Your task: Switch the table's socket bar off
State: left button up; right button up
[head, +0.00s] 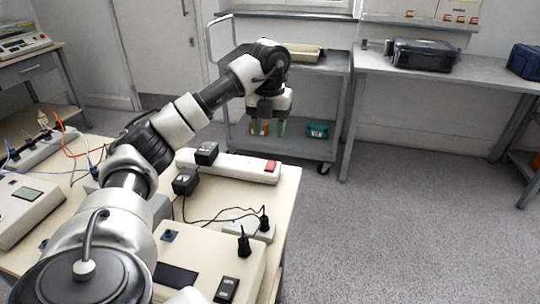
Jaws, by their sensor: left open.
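The socket bar (230,166) is a long white strip lying along the far edge of the cream table (284,190). A red switch (270,166) sits at its right end. Black plug adapters (206,153) stand at its left part. My left arm reaches in over the table. My left gripper (268,127) hangs pointing down with its two fingers apart and nothing seen between them. In the picture it is just above the red switch and apart from it. My right gripper does not show. I cannot tell whether the switch is pressed on or off.
A second small socket block (250,226) with black plugs and cables lies nearer on the table. A cream instrument box (210,262) stands in front of it. A grey trolley (330,95) stands behind the table. The floor to the right is clear.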

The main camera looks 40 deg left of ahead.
aim_at(269, 168)
pick_arm(q)
notch_tip(269, 168, down, 9)
jog(key=shift+s+d+r+b, duration=0.1)
jog(key=shift+s+b, duration=0.05)
jog(key=shift+b, duration=0.8)
jog(key=shift+f, duration=0.75)
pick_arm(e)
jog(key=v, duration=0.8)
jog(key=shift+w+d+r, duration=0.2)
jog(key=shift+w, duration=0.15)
pick_arm(q)
jog(key=shift+c, duration=0.2)
